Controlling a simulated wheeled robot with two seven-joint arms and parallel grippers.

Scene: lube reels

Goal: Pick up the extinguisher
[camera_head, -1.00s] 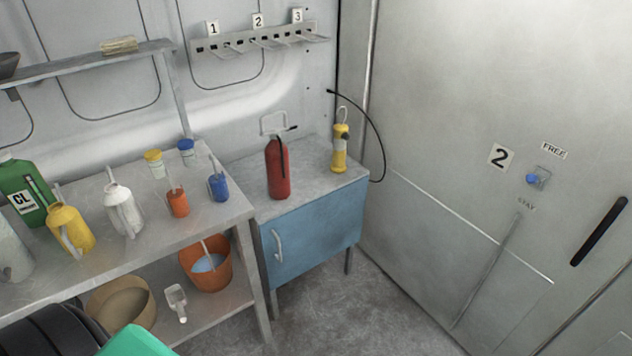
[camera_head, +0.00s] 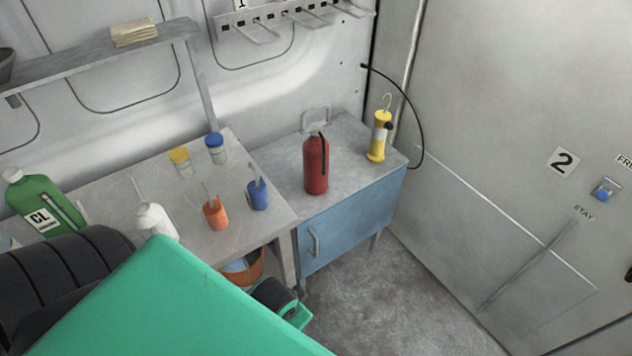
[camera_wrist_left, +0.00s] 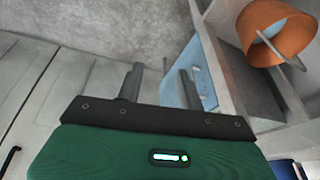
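The red extinguisher (camera_head: 316,168) stands upright on the grey top of the blue cabinet (camera_head: 352,222) in the head view, with a dark hose down its side. My left arm reaches in from the lower left. My left gripper (camera_wrist_left: 159,76) shows in the wrist view with its two dark fingers apart and nothing between them. It is away from the extinguisher, which is not visible in the wrist view. The cabinet's blue side (camera_wrist_left: 203,80) shows beyond the fingers. My right gripper is not in view.
A yellow lamp-like object (camera_head: 379,136) stands right of the extinguisher. The bench (camera_head: 235,165) on the left holds several bottles and jars. An orange bucket (camera_wrist_left: 262,50) sits on its lower shelf. The floor (camera_head: 400,300) before the cabinet is clear.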

